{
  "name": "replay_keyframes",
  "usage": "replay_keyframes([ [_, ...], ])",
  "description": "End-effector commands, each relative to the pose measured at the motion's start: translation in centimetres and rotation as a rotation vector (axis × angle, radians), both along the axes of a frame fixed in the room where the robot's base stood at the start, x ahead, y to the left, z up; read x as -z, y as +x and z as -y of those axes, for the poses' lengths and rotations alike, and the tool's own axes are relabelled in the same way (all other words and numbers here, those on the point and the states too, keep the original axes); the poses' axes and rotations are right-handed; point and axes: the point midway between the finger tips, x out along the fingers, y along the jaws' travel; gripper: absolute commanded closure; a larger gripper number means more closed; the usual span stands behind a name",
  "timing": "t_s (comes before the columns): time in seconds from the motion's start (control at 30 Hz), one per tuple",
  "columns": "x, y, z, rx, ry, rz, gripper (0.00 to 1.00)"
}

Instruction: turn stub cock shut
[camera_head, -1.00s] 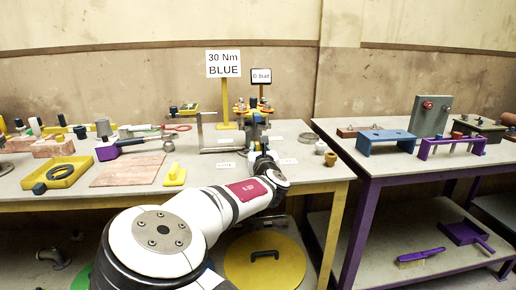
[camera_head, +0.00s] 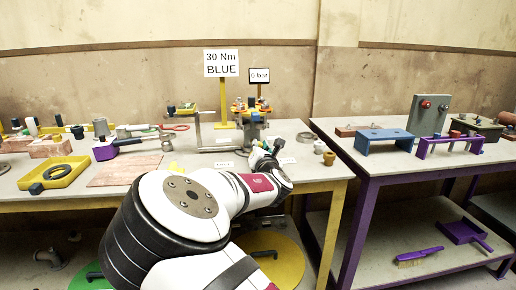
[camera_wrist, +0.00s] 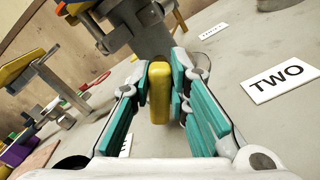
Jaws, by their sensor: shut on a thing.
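In the wrist view a yellow bar-shaped handle (camera_wrist: 159,92) stands between the teal-padded fingers of my gripper (camera_wrist: 162,90), which is shut on it. Behind the handle is a grey metal post (camera_wrist: 150,30), probably the stub's pipe; the handle's joint to it is hidden. In the head view the post (camera_head: 253,135) stands on the table under a cluster of yellow and orange parts (camera_head: 251,108). My gripper (camera_head: 264,152) is small there, low in front of the post, and its grip is too small to make out.
A white "TWO" card (camera_wrist: 278,80) lies right of my gripper. A sign reading "30 Nm BLUE" (camera_head: 222,63) and a "0 bar" display (camera_head: 259,75) stand behind the post. Small cups (camera_head: 328,157) stand to the right. A yellow tray (camera_head: 54,173) is at left.

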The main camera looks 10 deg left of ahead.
Motion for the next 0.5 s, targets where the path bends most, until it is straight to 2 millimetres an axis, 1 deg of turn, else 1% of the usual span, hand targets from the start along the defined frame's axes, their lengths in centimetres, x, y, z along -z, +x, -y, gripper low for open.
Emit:
replay_keyframes([
  [0.5, 0.74, 0.21, 0.68, 0.001, 0.475, -0.136, 1.0],
])
